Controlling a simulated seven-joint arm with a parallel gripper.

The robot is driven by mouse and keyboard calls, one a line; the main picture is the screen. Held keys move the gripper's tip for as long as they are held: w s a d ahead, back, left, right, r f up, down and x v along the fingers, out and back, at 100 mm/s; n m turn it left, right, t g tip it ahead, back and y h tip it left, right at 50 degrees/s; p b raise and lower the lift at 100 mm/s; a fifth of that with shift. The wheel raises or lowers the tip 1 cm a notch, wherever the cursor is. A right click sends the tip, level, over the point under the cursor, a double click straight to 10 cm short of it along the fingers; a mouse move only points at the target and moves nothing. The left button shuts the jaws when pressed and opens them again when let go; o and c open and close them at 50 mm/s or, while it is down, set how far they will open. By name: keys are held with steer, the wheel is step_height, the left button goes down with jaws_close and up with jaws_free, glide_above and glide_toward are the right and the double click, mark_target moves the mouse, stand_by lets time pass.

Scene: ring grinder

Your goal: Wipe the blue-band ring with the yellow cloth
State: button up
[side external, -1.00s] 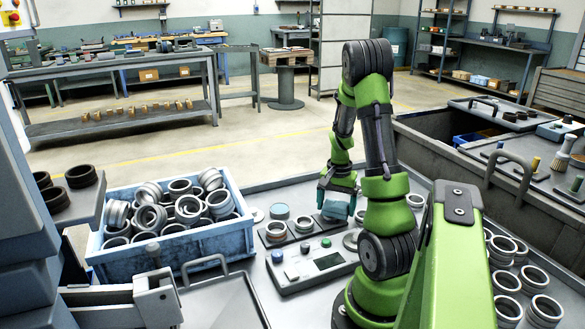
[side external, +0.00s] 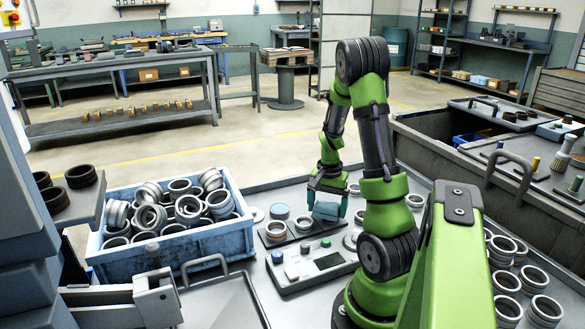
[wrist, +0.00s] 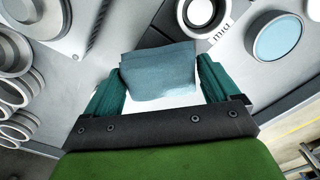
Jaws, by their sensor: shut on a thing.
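My gripper (side external: 327,196) is shut on a folded blue-teal cloth (side external: 328,210), held low over the bench to the right of the ring fixture. In the wrist view, the cloth (wrist: 158,72) spans the space between the two green fingers of my gripper (wrist: 160,86). No yellow cloth is visible. Two rings sit in the dark fixture: a left ring (side external: 276,230) and a right ring (side external: 304,223). I cannot make out a blue band on either. The wrist view shows one pale ring (wrist: 201,12) just beyond the cloth, apart from it.
A blue crate (side external: 180,241) heaped with metal rings stands at left. A control box (side external: 313,266) lies in front of the fixture. A round blue-topped pad (side external: 279,211) is behind it. Loose rings (side external: 508,281) cover the right side of the bench.

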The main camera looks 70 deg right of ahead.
steer(key=shift+r, duration=3.85)
steer(key=shift+r, duration=0.2)
step_height(320, 180, up, 12)
steer(key=w+a+n, duration=1)
steer(key=w+a, duration=0.4)
steer(key=a, duration=0.1)
steer(key=w+a+n, duration=0.2)
steer(key=a+n, duration=0.2)
steer(key=a, duration=0.3)
steer(key=w+a+n, duration=0.3)
steer(key=a+n, duration=0.1)
steer(key=a, duration=0.3)
steer(key=f, duration=0.5)
steer(key=shift+s+a, duration=0.2)
steer(key=shift+s, duration=0.05)
